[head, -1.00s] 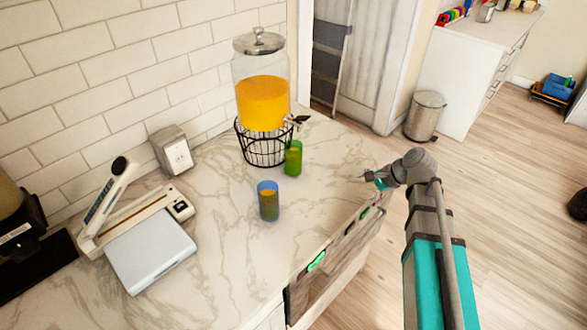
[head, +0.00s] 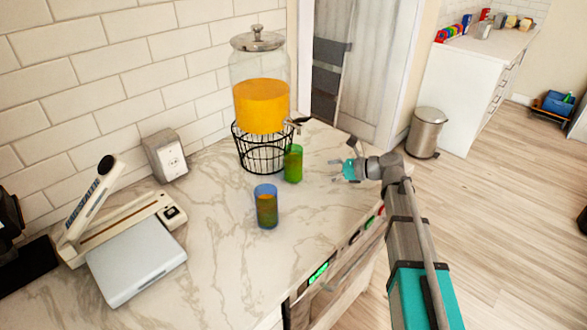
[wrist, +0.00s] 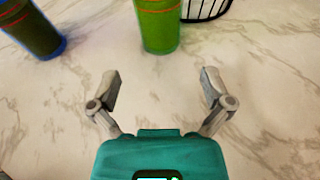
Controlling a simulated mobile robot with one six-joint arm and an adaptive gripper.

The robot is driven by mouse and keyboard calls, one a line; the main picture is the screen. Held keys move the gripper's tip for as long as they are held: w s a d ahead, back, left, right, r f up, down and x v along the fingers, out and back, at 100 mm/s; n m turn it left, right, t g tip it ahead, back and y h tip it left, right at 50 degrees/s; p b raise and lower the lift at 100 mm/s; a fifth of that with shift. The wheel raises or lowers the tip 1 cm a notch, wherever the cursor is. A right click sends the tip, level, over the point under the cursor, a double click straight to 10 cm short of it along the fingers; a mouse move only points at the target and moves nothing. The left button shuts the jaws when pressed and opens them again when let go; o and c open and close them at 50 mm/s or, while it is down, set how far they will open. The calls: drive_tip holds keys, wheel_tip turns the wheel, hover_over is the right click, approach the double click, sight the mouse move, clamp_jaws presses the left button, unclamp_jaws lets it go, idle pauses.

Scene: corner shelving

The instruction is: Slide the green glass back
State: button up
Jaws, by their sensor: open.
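The green glass (head: 293,164) stands upright on the marble counter, just in front of the wire stand of the juice dispenser. My gripper (head: 338,169) is over the counter to the right of the green glass, apart from it. In the wrist view the green glass (wrist: 158,24) is straight ahead, beyond the fingertips, with its top cut off by the frame. My gripper (wrist: 160,82) is open and empty there, with bare marble between its two fingers.
A blue-rimmed glass (head: 266,206) stands nearer the front left of the green glass. The dispenser (head: 262,105) of orange drink sits on a black wire stand (head: 258,150) close behind. The counter's right front part is clear.

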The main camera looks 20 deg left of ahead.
sight(297, 171)
drive_tip(key=shift+a, duration=0.15)
drive_tip(key=shift+b+x, duration=1.5)
drive_tip(key=shift+x, duration=3.4)
drive_tip(key=c, duration=0.7)
drive_tip(key=shift+o, duration=0.2)
drive_tip(key=shift+s, duration=0.1)
drive_tip(key=shift+s+d, duration=0.5)
drive_tip(key=shift+d, duration=0.7)
drive_tip(key=shift+s+d, duration=0.5)
drive_tip(key=shift+d, duration=0.65)
drive_tip(key=shift+s+d, duration=0.5)
drive_tip(key=shift+d, duration=0.7)
drive_tip(key=shift+w, duration=0.15)
